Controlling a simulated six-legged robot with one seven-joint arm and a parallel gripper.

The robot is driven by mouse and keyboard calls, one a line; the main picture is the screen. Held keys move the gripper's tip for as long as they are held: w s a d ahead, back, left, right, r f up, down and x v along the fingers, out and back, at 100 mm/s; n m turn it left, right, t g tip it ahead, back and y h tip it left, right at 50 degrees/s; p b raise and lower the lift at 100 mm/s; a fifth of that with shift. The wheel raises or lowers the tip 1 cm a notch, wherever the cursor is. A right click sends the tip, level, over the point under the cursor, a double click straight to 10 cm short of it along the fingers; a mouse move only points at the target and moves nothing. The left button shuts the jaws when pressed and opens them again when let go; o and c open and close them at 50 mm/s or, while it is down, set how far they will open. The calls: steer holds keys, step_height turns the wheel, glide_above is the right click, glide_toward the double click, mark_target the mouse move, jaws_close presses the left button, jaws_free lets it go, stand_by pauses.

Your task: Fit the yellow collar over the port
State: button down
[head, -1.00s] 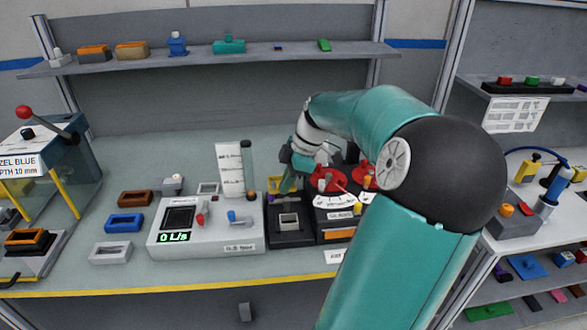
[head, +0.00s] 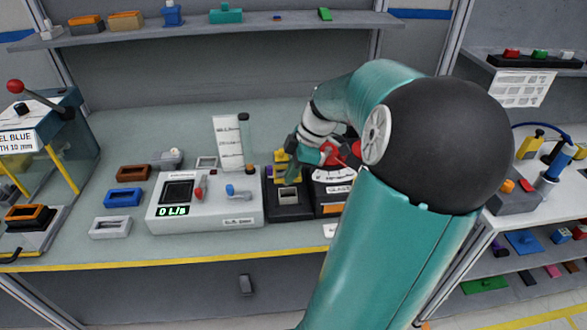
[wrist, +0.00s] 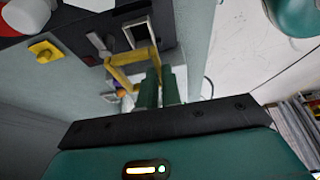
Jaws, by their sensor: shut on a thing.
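The yellow collar (wrist: 128,57) is an open frame held at the green fingertips of my gripper (wrist: 160,88), which are shut on it. In the head view my gripper (head: 291,172) is low over the back of a black module (head: 290,211), and the collar is mostly hidden by the fingers. The port (head: 288,194) is a grey, square-rimmed opening on that module, just in front of the gripper. In the wrist view the port (wrist: 138,33) shows beyond the collar, apart from it in the picture. I cannot tell the height gap between them.
A flow panel (head: 205,205) stands just left of the module, with a white card (head: 228,143) behind it. A dial unit (head: 333,190) is close on the right. Brown, blue and white collars lie at the left. A yellow piece (wrist: 45,51) shows in the wrist view.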

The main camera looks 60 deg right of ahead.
steer(key=shift+f, duration=2.45)
steer(key=shift+s+f, duration=0.1)
steer(key=shift+f, duration=0.75)
steer(key=c, duration=1.5)
jaws_free()
steer(key=v, duration=1.3)
steer(key=shift+d+r, duration=0.2)
steer(key=shift+r, duration=0.15)
